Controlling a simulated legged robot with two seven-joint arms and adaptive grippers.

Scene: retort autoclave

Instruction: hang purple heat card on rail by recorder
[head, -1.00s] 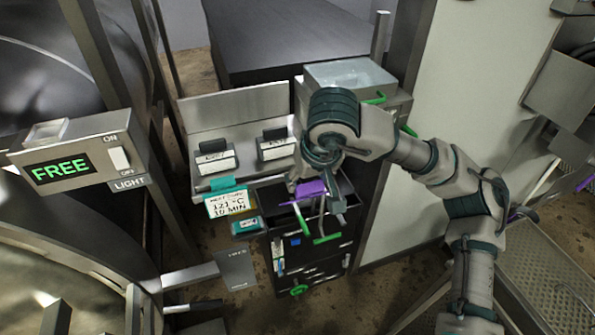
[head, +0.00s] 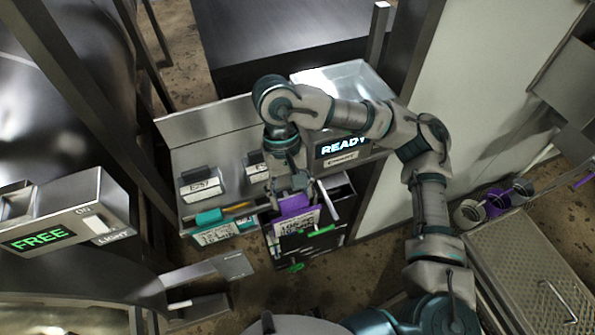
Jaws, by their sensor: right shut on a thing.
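The purple heat card (head: 297,222) has a purple top and a white printed face. It is in my right gripper (head: 291,190), which is shut on its top edge and points down. The card hangs face forward in front of a dark rack; I cannot tell whether it touches anything. A teal-topped card (head: 215,236) hangs at the front edge of the steel shelf, left of the purple card. The box with the lit READY display (head: 343,148), perhaps the recorder, stands behind my right arm and is partly hidden. The rail by it is hard to make out. My left gripper is out of view.
The shelf carries a small block marked E257 (head: 200,186) and another partly hidden block. The dark rack (head: 338,238) with green handles stands below. A FREE display box (head: 70,215) juts in at left. Purple and grey cups (head: 497,200) stand at right.

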